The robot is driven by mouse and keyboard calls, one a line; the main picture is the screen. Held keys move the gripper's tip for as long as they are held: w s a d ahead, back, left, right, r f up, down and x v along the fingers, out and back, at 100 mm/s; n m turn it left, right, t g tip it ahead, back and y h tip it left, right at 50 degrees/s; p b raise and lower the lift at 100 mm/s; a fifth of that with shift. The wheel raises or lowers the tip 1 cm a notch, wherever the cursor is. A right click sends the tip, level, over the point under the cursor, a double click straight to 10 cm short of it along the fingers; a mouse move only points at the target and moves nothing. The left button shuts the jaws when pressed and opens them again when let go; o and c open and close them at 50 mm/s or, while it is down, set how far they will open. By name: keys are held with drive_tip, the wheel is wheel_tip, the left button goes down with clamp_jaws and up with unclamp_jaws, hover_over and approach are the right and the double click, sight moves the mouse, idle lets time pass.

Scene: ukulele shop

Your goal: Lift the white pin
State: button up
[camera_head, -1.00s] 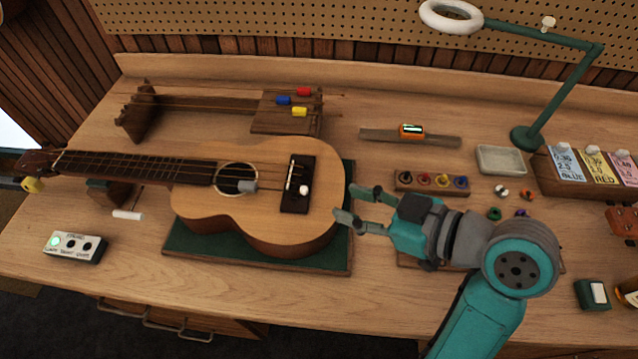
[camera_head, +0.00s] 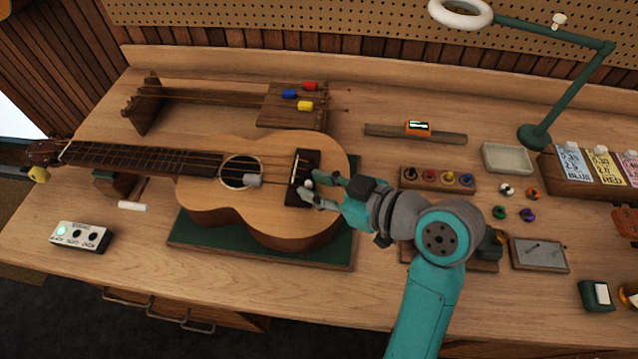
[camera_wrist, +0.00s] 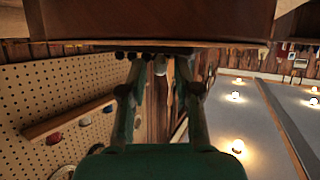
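The ukulele (camera_head: 265,210) lies on its back on a green mat, neck to the left. The small white pin (camera_head: 309,183) shows at the dark bridge (camera_head: 294,186), right by my fingertips. My gripper (camera_head: 310,186) reaches in from the right over the bridge, with its two fingers apart, one on each side of the pin. In the wrist view, the fingers (camera_wrist: 158,80) are also spread, with a small pale round thing between them, likely the pin. I cannot tell whether either finger touches it.
A grey piece (camera_head: 252,180) sits by the soundhole. The bench front is mostly clear.

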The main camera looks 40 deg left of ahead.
clamp_jaws()
drive_tip(key=shift+r, duration=1.05)
drive_tip(key=shift+o, duration=1.9)
unclamp_jaws()
drive_tip(key=v, duration=1.2)
